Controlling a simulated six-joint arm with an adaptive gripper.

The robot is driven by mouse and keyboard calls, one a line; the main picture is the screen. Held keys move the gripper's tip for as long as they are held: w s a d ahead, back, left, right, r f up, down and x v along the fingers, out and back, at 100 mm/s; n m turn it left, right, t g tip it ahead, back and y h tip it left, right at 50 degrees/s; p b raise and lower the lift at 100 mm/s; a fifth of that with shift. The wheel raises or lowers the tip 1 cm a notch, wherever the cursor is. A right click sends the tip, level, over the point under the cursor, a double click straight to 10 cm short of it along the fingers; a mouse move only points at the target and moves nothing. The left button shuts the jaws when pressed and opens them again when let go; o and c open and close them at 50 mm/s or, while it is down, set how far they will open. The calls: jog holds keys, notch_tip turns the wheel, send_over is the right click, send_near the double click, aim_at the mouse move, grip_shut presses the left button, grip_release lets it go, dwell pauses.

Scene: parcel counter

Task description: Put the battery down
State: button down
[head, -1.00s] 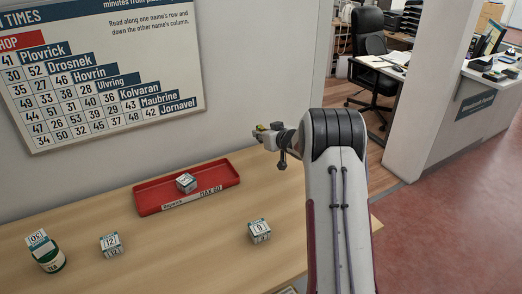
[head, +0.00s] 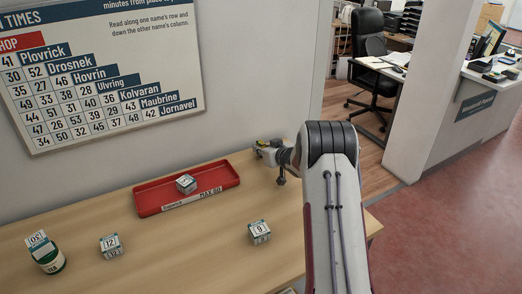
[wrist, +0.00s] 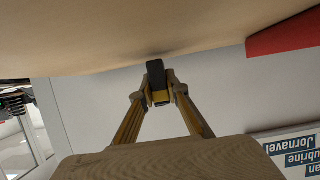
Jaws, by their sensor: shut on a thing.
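The battery (wrist: 155,74), dark with a yellow end, is between the fingertips of my gripper (wrist: 160,92) in the wrist view. My gripper is shut on it. The battery's dark end points at the wooden table (wrist: 90,40), with a dark shadow beside it; I cannot tell whether it touches. In the head view my gripper (head: 260,148) is at the back of the table, right of the red tray (head: 150,209). The battery is too small there to make out clearly.
The red tray, marked MAX 60, holds a white box (head: 186,184). The table between tray and right edge is clear.

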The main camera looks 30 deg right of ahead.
jog(key=shift+f, duration=0.3)
jog(key=shift+f, duration=0.1)
jog(key=c, duration=2)
grip_release()
jog(key=shift+v, duration=6)
